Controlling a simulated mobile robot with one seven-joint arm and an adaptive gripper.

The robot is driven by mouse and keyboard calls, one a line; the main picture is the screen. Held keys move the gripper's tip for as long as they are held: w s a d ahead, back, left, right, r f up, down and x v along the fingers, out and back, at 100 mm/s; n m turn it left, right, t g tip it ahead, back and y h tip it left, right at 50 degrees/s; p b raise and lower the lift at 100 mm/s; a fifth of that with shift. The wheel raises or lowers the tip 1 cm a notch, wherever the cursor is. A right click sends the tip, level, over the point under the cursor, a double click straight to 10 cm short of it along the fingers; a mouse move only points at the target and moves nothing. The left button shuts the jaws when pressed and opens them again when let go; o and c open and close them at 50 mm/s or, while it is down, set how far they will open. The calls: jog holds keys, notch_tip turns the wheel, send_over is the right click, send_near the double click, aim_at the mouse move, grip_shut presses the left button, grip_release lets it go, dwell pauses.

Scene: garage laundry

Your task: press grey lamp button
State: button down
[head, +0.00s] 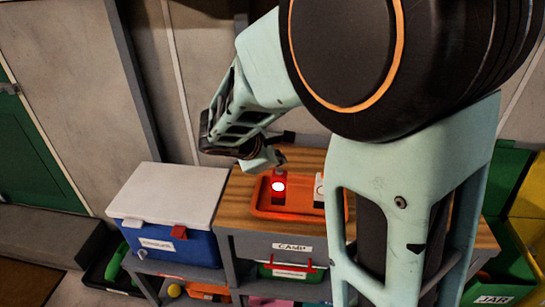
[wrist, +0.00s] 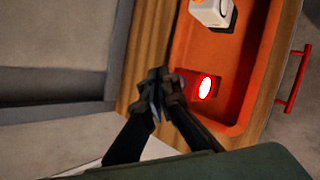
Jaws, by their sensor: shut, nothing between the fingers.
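A red box with a glowing white lamp (head: 278,197) stands in an orange tray (head: 297,213) on the wooden top. In the wrist view the red box (wrist: 190,77) is just right of my gripper's fingertips. A white box (head: 318,192) with a dark round mark stands to its right, partly hidden by my arm; it also shows at the top of the wrist view (wrist: 211,12). No plainly grey button shows. My gripper (head: 279,159) is shut and empty at the red box's back; I cannot tell whether it touches.
A blue cooler with a white lid (head: 170,192) stands left of the wooden top (head: 240,195). Below are a drawer labelled like "CABLE" (head: 292,247) and a green box with a red handle (head: 293,270). Green and yellow bins stand at the right. A wall rises behind.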

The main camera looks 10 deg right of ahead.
aim_at(278, 172)
jog(key=shift+f, duration=0.1)
dwell(0.5)
jog(key=shift+f+b, duration=0.35)
jog(key=shift+b, duration=0.2)
jog(key=shift+f+b, duration=0.45)
jog(key=shift+b, duration=0.05)
dwell(0.4)
jog(key=shift+r+p, duration=0.75)
jog(key=shift+r, duration=0.2)
notch_tip(278, 172, up, 6)
jog(key=p, duration=0.4)
jog(key=shift+p, duration=0.3)
